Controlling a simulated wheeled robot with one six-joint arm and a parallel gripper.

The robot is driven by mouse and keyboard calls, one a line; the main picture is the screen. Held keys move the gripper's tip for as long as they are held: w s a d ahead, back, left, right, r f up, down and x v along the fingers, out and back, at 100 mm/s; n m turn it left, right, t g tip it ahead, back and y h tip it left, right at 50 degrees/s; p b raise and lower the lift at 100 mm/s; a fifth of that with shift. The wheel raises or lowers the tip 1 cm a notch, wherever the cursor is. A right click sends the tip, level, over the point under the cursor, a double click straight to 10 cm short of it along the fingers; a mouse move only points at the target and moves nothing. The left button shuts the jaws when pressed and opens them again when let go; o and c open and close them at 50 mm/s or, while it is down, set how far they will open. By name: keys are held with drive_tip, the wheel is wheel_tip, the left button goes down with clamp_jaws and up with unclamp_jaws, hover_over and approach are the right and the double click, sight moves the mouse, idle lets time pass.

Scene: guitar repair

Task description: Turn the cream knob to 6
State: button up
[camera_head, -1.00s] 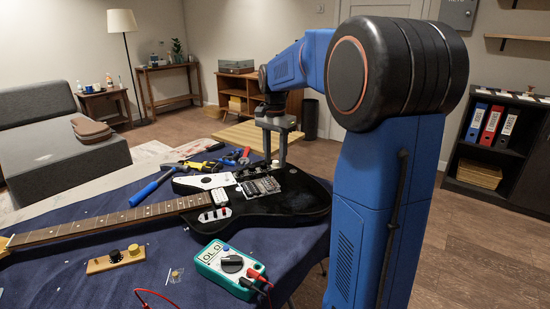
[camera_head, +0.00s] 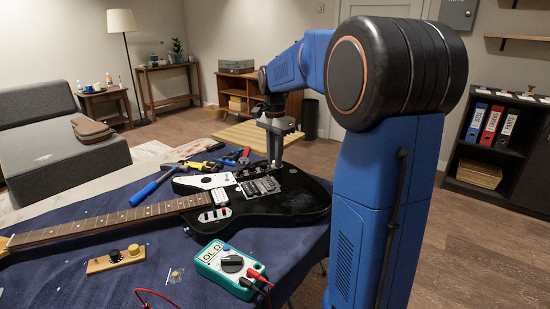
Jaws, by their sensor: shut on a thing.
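The black electric guitar (camera_head: 300,203) lies on its back on the blue-covered bench, its neck reaching to the left. My gripper (camera_head: 275,162) points down over the far edge of the guitar body. Its fingers are shut on the small cream knob (camera_head: 276,164) there. The fingers hide most of the knob, and its numbers and pointer are too small to read.
A teal multimeter (camera_head: 230,266) with red and black leads lies near the guitar. A small wooden block (camera_head: 115,261) with a black and a yellowish knob is at front left. Screwdrivers and pliers (camera_head: 205,166) lie behind the guitar.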

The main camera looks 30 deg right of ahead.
drive_tip(key=shift+m, duration=0.4)
drive_tip(key=shift+m, duration=1.3)
drive_tip(key=shift+m, duration=1.2)
drive_tip(key=shift+w, duration=0.1)
drive_tip(key=shift+m, duration=1.1)
